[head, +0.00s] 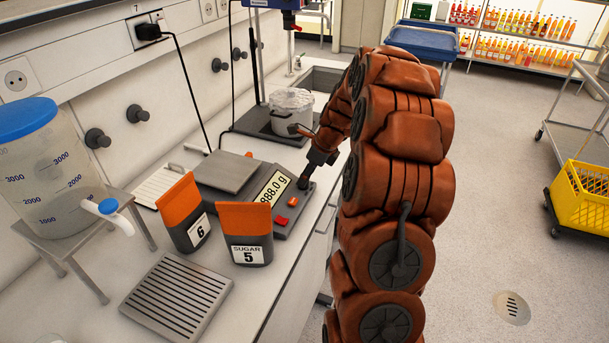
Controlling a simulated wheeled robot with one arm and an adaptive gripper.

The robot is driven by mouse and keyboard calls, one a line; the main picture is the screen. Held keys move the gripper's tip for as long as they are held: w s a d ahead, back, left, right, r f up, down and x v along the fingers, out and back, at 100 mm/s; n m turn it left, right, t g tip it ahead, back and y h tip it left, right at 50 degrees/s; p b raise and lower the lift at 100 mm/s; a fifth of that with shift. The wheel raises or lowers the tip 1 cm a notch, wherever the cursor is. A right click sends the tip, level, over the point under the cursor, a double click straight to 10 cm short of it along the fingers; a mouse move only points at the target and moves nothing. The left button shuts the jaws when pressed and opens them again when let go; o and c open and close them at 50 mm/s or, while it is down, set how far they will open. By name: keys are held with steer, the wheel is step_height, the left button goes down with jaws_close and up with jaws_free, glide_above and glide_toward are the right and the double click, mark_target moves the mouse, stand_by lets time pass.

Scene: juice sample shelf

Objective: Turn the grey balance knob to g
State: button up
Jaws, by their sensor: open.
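The balance (207,190) stands on the bench with a flat grey pan and a lit display (273,189). The display's visible part reads about 888.0 g. A dark grey knob (303,184) shows at the right end of its panel. My gripper (306,178) reaches down from the right over this end, with its tip right at the knob. It is open, but small and dark here. I cannot tell whether its fingers touch the knob or stand around it. The knob's pointer and any markings cannot be made out.
An orange button (293,201) and a red button (281,221) sit on the panel. Bags 6 (186,220) and SUGAR 5 (247,240) stand close in front. A pot (291,112) stands behind. A slatted drip tray (180,297) lies nearer; the floor at right is open.

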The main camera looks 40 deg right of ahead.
steer(key=shift+x, duration=1.2)
steer(key=shift+c, duration=0.4)
jaws_close()
